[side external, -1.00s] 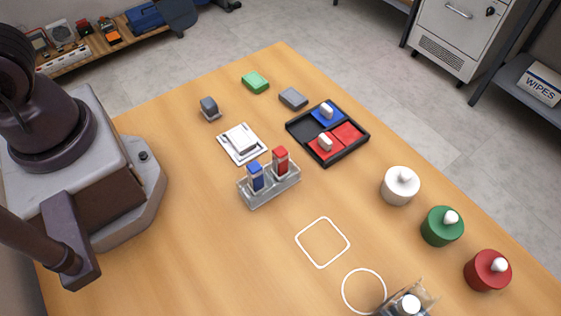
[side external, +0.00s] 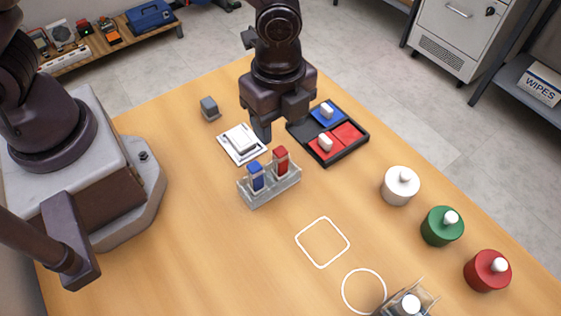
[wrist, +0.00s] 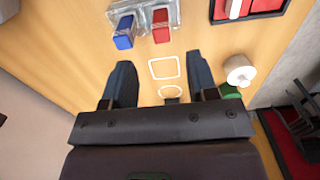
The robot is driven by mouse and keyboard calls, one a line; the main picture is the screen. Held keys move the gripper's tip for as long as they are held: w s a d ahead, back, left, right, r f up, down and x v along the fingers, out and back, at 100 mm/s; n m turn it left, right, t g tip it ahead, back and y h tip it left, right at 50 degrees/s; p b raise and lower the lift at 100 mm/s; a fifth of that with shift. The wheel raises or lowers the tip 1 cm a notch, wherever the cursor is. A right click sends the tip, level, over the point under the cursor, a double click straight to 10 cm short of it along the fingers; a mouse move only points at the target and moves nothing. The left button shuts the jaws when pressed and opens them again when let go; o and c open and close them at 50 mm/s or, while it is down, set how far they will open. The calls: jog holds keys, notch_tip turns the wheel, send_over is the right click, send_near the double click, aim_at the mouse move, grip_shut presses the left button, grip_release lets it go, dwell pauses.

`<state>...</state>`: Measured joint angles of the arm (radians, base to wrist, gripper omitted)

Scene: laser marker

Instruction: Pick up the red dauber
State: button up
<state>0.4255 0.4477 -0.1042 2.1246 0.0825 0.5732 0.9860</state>
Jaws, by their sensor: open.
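The red dauber, which I take to be the upright red-topped piece (side external: 281,160), stands in a clear rack (side external: 270,193) beside a blue one (side external: 256,176). In the wrist view the red piece (wrist: 161,25) and the blue piece (wrist: 123,30) show near the top edge, beyond my fingertips. My gripper (wrist: 160,62) is open with nothing between its fingers. In the side view my gripper (side external: 280,125) hangs above the table, behind the rack in the picture and by the black tray. One fingertip is partly hidden there.
The black tray (side external: 345,153) holds blue and red pads with white-handled pieces. A white card (side external: 241,158) and grey block (side external: 210,108) lie nearby. White (side external: 400,190), green (side external: 442,228) and red (side external: 488,273) pots with white knobs stand at right. The outlined square (side external: 322,242) is empty.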

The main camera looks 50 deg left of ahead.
aim_at(281, 150)
notch_tip(281, 150, down, 10)
jog(key=shift+w+d+r, duration=0.1)
grip_shut()
dwell(0.5)
